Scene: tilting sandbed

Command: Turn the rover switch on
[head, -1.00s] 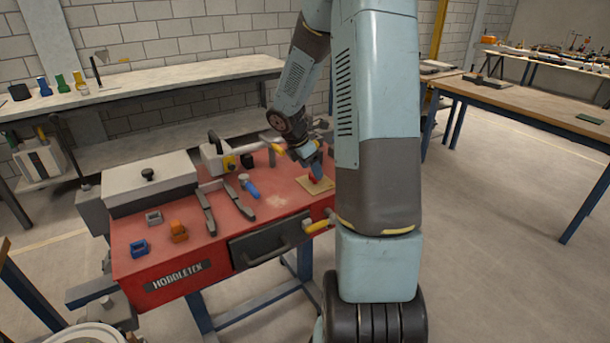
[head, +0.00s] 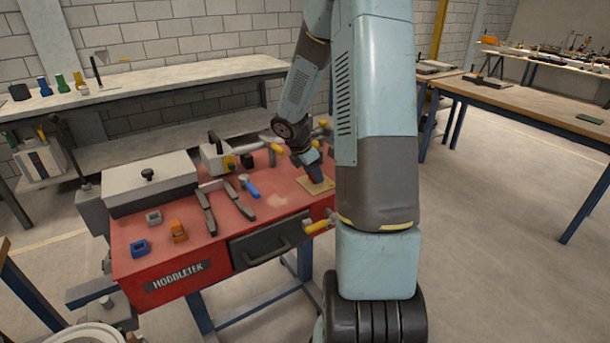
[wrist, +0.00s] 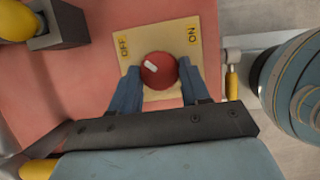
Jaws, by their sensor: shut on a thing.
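The rover switch is a round red knob (wrist: 165,80) with a short white mark, on a tan plate (wrist: 160,33) labelled OFF at left and ON at right in the wrist view. The white mark lies on the knob's upper left, toward the OFF side. My gripper (wrist: 157,76) is shut on the knob, one blue finger on each side. In the head view my gripper (head: 315,177) reaches down to the tan plate (head: 328,186) on the right of the red bench top, and its fingers hide most of the knob.
The red bench top (head: 270,205) also carries a grey lidded box (head: 150,182), dark clamp bars (head: 206,210), a blue-handled tool (head: 249,188) and small blue and orange blocks. A yellow-handled part (head: 318,227) juts from the bench's front right edge. Open floor lies to the right.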

